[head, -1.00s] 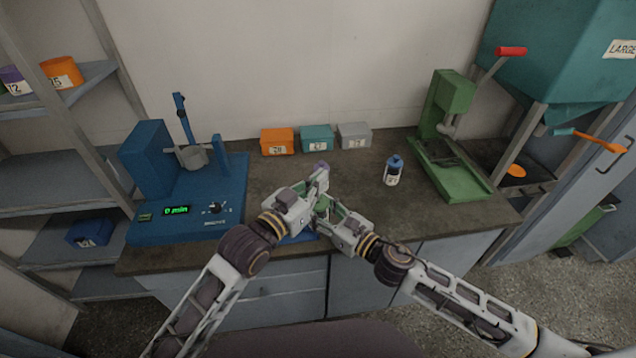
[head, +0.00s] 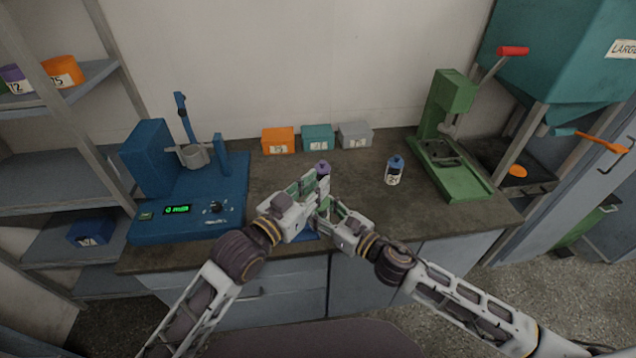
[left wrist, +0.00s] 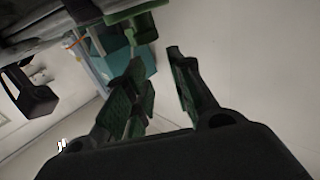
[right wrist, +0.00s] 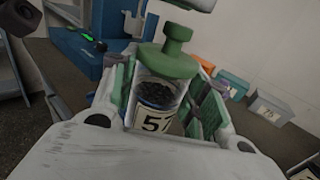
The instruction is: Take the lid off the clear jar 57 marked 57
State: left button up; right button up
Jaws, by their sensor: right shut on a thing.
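In the head view the right gripper (head: 328,208) is close to my left gripper (head: 308,185), and the two largely hide the jar. The left gripper's fingers (left wrist: 160,85) stand apart with nothing between them in the left wrist view.
A purple-topped thing (head: 323,168) shows just behind the grippers. A blue-capped bottle (head: 394,171) stands to the right, before a green press (head: 455,165). Orange (head: 278,141), teal (head: 317,138) and grey (head: 354,135) boxes line the wall. A blue shaker (head: 190,205) stands left.

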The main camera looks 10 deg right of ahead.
pick_arm(q)
jog(key=v, duration=1)
dwell(0.3)
jog(key=shift+s+a, duration=0.1)
jog(key=shift+s, duration=0.05)
jog(key=shift+f, duration=0.1)
dwell(0.4)
